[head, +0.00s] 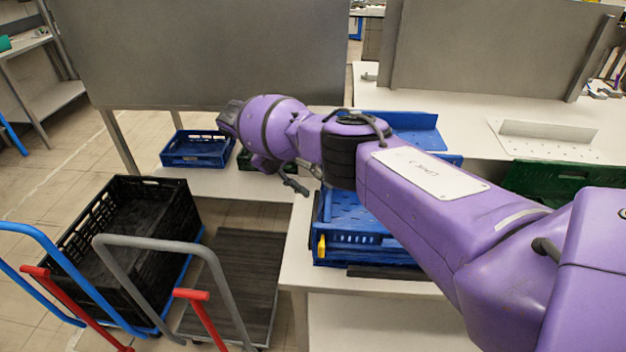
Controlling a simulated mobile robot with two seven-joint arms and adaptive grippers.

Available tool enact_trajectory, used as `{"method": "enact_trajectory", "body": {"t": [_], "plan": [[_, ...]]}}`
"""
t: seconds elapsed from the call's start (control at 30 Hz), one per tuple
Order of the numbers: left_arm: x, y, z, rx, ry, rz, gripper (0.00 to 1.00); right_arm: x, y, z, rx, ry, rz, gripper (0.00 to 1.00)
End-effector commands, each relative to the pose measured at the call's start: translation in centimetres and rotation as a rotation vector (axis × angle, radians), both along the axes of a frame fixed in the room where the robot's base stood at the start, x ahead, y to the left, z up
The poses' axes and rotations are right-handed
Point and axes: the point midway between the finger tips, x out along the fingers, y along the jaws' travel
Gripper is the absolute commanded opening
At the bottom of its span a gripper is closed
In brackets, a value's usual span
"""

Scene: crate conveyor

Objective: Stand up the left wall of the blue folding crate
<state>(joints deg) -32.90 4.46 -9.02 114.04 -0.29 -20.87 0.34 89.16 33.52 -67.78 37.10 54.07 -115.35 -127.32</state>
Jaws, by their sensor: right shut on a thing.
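The blue folding crate (362,240) sits on the white table, with a yellow latch (322,245) at its front left corner. My purple right arm crosses over it and hides much of it. My right gripper (304,181) hangs at the crate's left side, partly hidden behind the arm. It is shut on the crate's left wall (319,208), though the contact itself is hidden. The wall's exact tilt cannot be told. My left gripper is not in view.
A small blue crate (198,160) stands on a low table at the back left. A green crate (560,180) lies at right. Grey panels stand behind.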

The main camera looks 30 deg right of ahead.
Motion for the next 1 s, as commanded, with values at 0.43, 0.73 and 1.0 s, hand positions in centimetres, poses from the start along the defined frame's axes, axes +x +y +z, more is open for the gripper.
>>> {"method": "enact_trajectory", "body": {"t": [0.43, 0.73, 1.0], "plan": [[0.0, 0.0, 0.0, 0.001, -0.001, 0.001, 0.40, -0.2, 0.5, -0.9, 0.016, 0.007, 0.006, 0.31], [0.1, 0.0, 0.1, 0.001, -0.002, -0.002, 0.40, 0.6, 1.7, 0.7, 0.012, 0.004, 0.007, 0.25], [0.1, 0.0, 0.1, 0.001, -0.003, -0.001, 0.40, 2.3, 4.0, 4.2, 0.006, 0.000, 0.003, 0.25]]}}
